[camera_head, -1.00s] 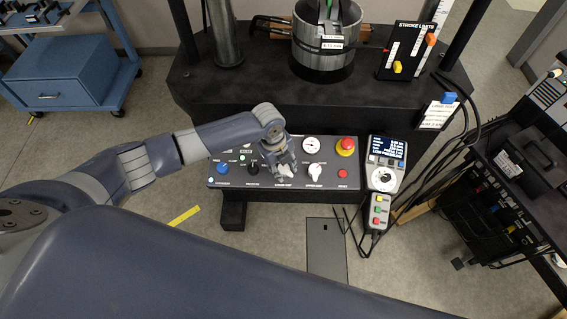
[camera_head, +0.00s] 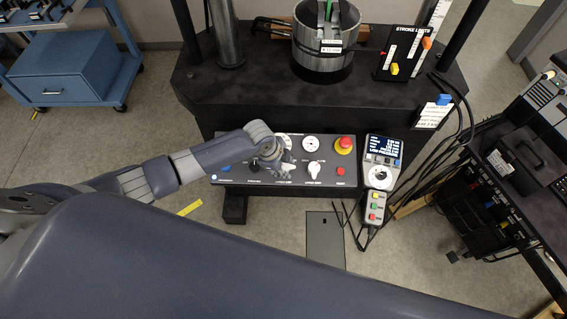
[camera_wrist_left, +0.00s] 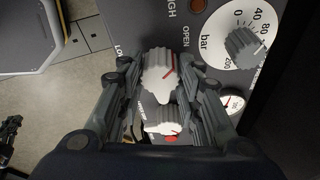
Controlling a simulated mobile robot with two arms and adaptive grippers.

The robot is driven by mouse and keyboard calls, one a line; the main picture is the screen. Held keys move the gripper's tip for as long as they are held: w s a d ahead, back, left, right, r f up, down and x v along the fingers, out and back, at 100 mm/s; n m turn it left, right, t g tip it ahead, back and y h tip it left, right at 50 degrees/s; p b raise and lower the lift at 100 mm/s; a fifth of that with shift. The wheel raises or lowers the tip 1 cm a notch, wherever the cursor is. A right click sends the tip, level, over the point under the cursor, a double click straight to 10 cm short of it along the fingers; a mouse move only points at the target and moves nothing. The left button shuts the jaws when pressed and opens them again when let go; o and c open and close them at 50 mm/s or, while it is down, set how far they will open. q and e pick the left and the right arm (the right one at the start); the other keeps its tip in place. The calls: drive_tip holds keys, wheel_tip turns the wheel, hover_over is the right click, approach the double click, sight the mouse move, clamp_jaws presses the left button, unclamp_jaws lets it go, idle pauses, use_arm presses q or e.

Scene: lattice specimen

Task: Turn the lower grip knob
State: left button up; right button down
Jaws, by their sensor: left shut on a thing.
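The lower grip knob (camera_wrist_left: 160,78) is a white ribbed knob with a red pointer line, on a dark control panel (camera_head: 232,178). In the left wrist view it sits between the two fingers of my left gripper (camera_wrist_left: 160,72), which is shut on it. In the head view my left gripper (camera_head: 279,164) reaches down over the panel and hides this knob; its "LOWER GRIP" label shows just below. The white upper grip knob (camera_head: 313,169) stands to the right, free of the gripper. It also shows in the left wrist view (camera_wrist_left: 164,119). My right gripper is not in view.
A red emergency button (camera_head: 345,144) and a round gauge (camera_head: 311,144) sit behind the upper knob. A handset (camera_head: 381,165) with cables stands right of the panel. A large dial (camera_wrist_left: 243,38) lies close to one finger. A black machine base (camera_head: 300,105) rises behind.

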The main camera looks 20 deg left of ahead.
use_arm(q)
drive_tip(key=shift+a, duration=0.1)
idle(0.4)
drive_tip(key=o, duration=1.1)
drive_tip(key=shift+c, duration=0.2)
drive_tip(key=v, duration=1.2)
